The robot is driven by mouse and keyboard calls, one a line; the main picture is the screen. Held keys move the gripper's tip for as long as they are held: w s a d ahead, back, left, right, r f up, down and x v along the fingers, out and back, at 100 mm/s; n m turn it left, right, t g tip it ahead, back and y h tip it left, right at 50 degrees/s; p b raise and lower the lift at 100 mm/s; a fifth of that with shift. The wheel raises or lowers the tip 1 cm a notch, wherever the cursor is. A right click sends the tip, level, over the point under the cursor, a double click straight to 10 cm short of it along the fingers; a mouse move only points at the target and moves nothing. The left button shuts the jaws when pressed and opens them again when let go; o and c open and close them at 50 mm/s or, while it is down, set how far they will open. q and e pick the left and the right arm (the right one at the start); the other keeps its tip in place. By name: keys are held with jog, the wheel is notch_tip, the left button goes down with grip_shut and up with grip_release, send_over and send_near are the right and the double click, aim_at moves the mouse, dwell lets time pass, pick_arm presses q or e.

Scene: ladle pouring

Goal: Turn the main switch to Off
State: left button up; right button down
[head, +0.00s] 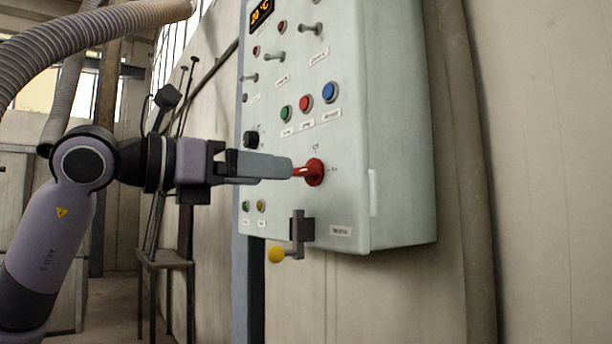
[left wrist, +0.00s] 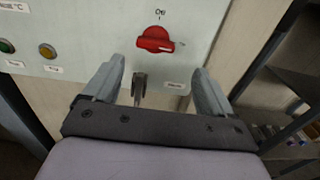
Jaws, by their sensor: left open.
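The main switch (head: 315,172) is a red rotary knob low on the front of the pale green control cabinet (head: 345,215). In the left wrist view the switch (left wrist: 155,40) has its handle lying sideways, its pointed end towards the label at the right; the label above it appears to read Off. My left gripper (head: 290,168) is in front of the switch and overlaps its left edge in the head view. In the left wrist view the left gripper (left wrist: 158,68) is open, its fingers apart and empty, with the knob beyond the tips. My right gripper is not in view.
A lever with a yellow ball (head: 277,255) sticks out below the switch; its grey bracket (left wrist: 139,85) shows between my fingers. Green, red and blue buttons (head: 329,92) and small toggles sit above. A metal stand (head: 165,262) is at the left.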

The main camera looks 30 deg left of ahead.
aim_at(298, 171)
pick_arm(q)
jog(key=x, duration=0.2)
jog(key=p+x, duration=0.1)
jog(key=x, duration=0.3)
jog(key=shift+w+a+r+p, duration=0.15)
jog(key=shift+w+r+p, duration=0.15)
jog(key=shift+w+r, duration=0.05)
jog(key=c, duration=1.1)
jog(key=shift+o, duration=0.2)
